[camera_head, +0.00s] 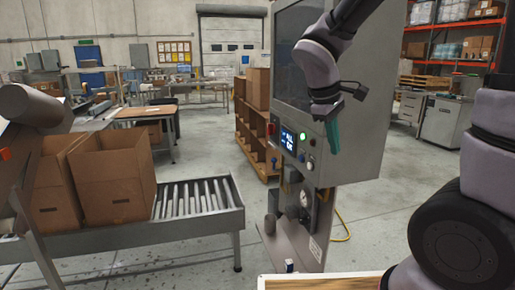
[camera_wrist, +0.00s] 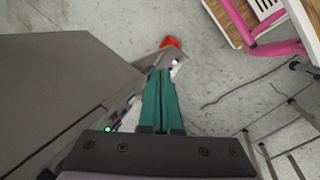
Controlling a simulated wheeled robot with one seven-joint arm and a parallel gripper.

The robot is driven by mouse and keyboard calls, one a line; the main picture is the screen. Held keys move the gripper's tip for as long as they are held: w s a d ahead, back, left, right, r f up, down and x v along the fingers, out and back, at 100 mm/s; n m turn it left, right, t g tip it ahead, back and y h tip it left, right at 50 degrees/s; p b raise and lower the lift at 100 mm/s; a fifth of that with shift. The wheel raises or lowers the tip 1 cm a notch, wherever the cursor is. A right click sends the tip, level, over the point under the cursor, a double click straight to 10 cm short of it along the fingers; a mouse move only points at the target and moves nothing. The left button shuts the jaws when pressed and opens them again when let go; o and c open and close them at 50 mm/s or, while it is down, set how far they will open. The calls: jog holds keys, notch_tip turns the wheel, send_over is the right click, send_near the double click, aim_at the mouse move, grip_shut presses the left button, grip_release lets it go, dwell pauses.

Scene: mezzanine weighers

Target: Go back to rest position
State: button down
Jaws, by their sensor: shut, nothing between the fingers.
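My gripper (camera_head: 333,136) hangs in front of the grey control cabinet (camera_head: 351,150), its teal fingers pointing down. In the wrist view the two teal fingers (camera_wrist: 160,88) lie side by side, shut, with nothing between them. The cabinet has a dark screen, a small lit display (camera_head: 289,141) and a green lit button (camera_head: 302,135). The cabinet's grey side (camera_wrist: 60,85) fills the left of the wrist view. The fingers are close to the panel face; I cannot tell whether they touch it.
A roller conveyor (camera_head: 190,212) with open cardboard boxes (camera_head: 112,180) stands at the left. Wooden shelving (camera_head: 255,130) with boxes is behind the cabinet. Open concrete floor (camera_head: 385,215) lies right of the cabinet.

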jog(key=s+d+r+m+t+y, duration=0.2)
jog(key=s+r+m, duration=0.1)
jog(key=r+m, duration=0.3)
jog(key=s+d+r+m+t+y, duration=0.3)
jog(key=s+r+m, duration=0.1)
jog(key=r+m, duration=0.2)
jog(key=shift+s+d+r+m, duration=0.15)
jog(key=shift+d+r+m, duration=0.15)
jog(key=shift+r+m, duration=0.15)
